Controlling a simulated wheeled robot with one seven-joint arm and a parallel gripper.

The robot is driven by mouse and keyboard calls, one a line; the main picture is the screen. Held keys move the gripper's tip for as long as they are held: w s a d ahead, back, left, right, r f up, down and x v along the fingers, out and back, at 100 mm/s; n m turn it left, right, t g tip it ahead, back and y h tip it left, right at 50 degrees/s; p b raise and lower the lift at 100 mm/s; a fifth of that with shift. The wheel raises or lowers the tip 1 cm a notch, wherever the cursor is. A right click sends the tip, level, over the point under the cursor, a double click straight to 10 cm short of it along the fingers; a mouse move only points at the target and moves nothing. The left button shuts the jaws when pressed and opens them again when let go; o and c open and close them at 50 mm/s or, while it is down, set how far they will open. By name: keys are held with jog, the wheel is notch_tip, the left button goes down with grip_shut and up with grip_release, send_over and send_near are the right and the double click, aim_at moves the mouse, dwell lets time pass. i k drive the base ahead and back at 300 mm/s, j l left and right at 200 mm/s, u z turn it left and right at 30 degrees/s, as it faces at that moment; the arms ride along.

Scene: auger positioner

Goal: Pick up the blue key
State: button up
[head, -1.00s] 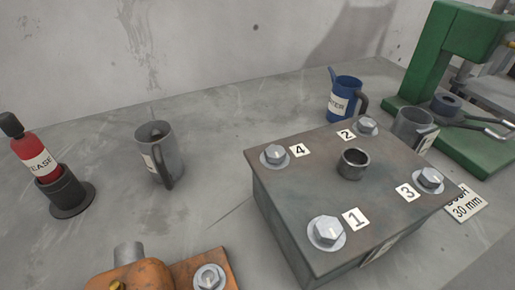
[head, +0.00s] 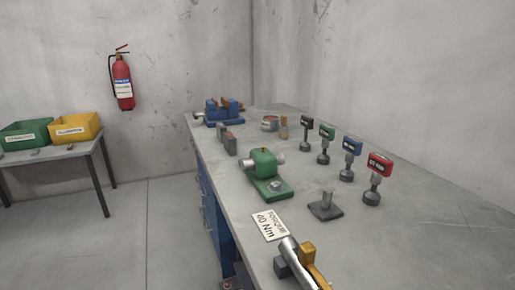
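The blue key (head: 352,146) stands upright on the grey workbench (head: 420,215), on the right half of the head view. It has a blue block-shaped head with a small light label, above a grey shaft and a dark round foot. It is third in a slanting row, between the green key (head: 326,133) and the red key (head: 379,163). Nothing covers it. My gripper is not in view.
A black key (head: 306,122) stands at the row's far end. A dark square base with a post (head: 326,205), a green pump-like part (head: 265,165) and a "TORQUE 40 Nm" sign (head: 269,226) are to the left. A silver-and-yellow tool (head: 303,262) lies nearest.

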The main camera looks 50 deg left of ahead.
aim_at(353, 146)
jog(key=u, duration=1)
jog(key=i+j, duration=0.35)
